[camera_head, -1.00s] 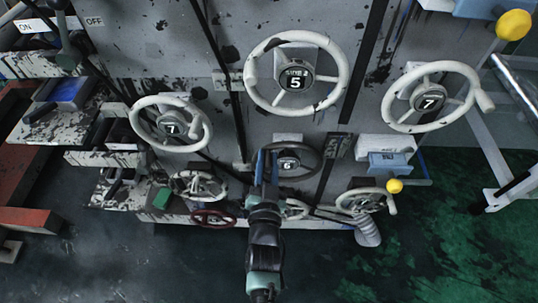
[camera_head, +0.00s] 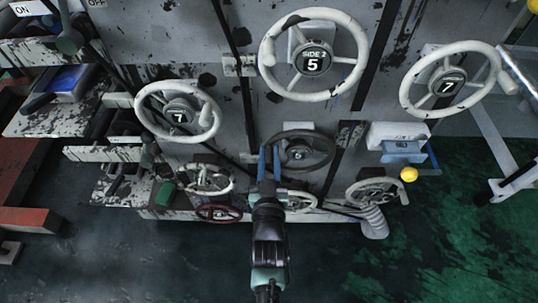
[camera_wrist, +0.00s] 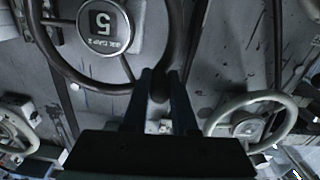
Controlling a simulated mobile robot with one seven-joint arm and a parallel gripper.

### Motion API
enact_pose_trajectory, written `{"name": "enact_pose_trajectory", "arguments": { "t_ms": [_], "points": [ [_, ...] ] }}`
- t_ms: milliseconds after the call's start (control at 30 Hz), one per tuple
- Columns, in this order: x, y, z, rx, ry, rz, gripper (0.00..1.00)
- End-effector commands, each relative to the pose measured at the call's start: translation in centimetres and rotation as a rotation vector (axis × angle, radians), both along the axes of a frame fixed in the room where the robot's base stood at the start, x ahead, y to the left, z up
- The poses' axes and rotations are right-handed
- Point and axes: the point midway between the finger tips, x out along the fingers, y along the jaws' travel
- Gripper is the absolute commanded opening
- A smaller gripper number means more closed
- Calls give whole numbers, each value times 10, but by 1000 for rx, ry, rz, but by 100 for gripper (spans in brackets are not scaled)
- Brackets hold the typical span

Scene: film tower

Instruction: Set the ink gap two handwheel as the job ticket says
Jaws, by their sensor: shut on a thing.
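The dark-rimmed ink gap two handwheel (camera_head: 330,152) is low in the middle of the machine panel. In the wrist view the same wheel (camera_wrist: 64,70) appears upside down, and its black dial (camera_wrist: 108,24) seems to read 5. My gripper (camera_head: 269,152) is at the wheel's left side in the head view. In the wrist view its two fingers (camera_wrist: 160,76) are closed around the wheel's dark handle (camera_wrist: 159,95), at the rim. The head view's dial digit is small and blurred. I cannot make out a readable job ticket.
Pale handwheels surround it: one reading 5 (camera_head: 269,58), labelled side 2, above, and 7s at left (camera_head: 144,112) and right (camera_head: 405,92). Smaller wheels, one red (camera_head: 217,221), sit below.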

Motion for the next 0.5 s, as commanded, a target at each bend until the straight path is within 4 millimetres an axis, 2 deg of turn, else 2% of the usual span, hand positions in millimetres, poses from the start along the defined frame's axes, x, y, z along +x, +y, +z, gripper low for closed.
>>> {"name": "enact_pose_trajectory", "arguments": {
  "t_ms": [167,200,300,367,500],
  "points": [
    [-1,2,-3,1,7,4,0],
    [-1,2,-3,1,7,4,30],
    [-1,1,-2,1,6,3,48],
    [-1,1,-2,1,5,2,56],
    [0,1,-1,1,3,1,56]
  ]
}}
